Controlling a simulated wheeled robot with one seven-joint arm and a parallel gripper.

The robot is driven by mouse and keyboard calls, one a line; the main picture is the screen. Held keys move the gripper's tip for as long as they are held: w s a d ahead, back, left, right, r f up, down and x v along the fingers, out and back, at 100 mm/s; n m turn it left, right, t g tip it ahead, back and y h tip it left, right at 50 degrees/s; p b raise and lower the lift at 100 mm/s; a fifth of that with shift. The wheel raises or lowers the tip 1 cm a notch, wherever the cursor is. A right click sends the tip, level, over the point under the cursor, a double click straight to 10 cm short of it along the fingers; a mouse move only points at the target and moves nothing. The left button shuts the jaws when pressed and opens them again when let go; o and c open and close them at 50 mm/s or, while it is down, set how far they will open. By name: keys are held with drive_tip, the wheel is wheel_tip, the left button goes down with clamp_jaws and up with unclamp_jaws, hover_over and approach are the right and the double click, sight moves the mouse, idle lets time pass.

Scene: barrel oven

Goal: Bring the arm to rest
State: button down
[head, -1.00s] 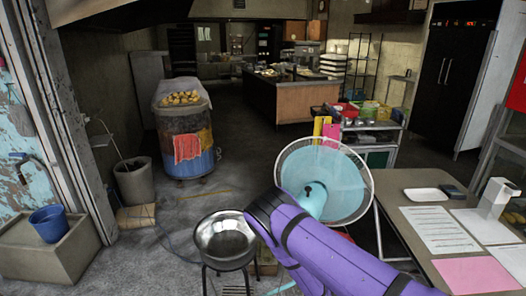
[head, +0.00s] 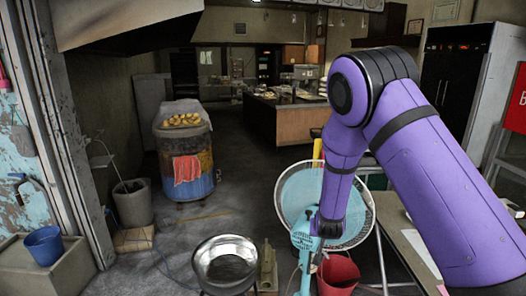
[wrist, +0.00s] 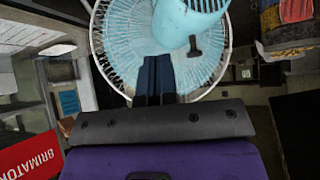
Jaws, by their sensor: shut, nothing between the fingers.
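My purple arm (head: 345,150) rises at the right of the head view, bends at a high elbow and hangs down in front of the blue fan (head: 297,195). Its lower end is by the fan's centre; my fingers cannot be made out there. In the wrist view my gripper (wrist: 158,62) shows as two dark fingers pressed together, empty. They point at the fan (wrist: 125,60), which fills the top of that view. Whether they touch it I cannot tell.
A metal bowl on a stand (head: 224,262) and a red bucket (head: 338,272) stand near the fan. A table (head: 415,250) is partly behind my arm. The barrel oven (head: 186,160) stands further back at left. Open floor lies around the oven.

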drive_tip(key=s+d+r+g+y, duration=0.1)
drive_tip(key=s+d+r+y, duration=0.1)
drive_tip(key=s+r, duration=0.8)
drive_tip(key=s+d+r+g+y, duration=0.15)
drive_tip(key=s+r, duration=0.25)
drive_tip(key=r, duration=1.3)
drive_tip(key=s+d+r, duration=0.2)
drive_tip(key=s+r, duration=0.1)
drive_tip(key=s, duration=0.6)
drive_tip(key=s+d+r+n+h, duration=0.1)
drive_tip(key=s+d+r, duration=0.1)
drive_tip(key=s, duration=0.7)
drive_tip(key=s+d+r+n+h, duration=0.1)
drive_tip(key=s+r, duration=0.3)
drive_tip(key=s, duration=0.5)
drive_tip(key=shift+s+d+r+g, duration=0.2)
drive_tip(key=shift+s+d+g, duration=0.25)
drive_tip(key=shift+d, duration=0.3)
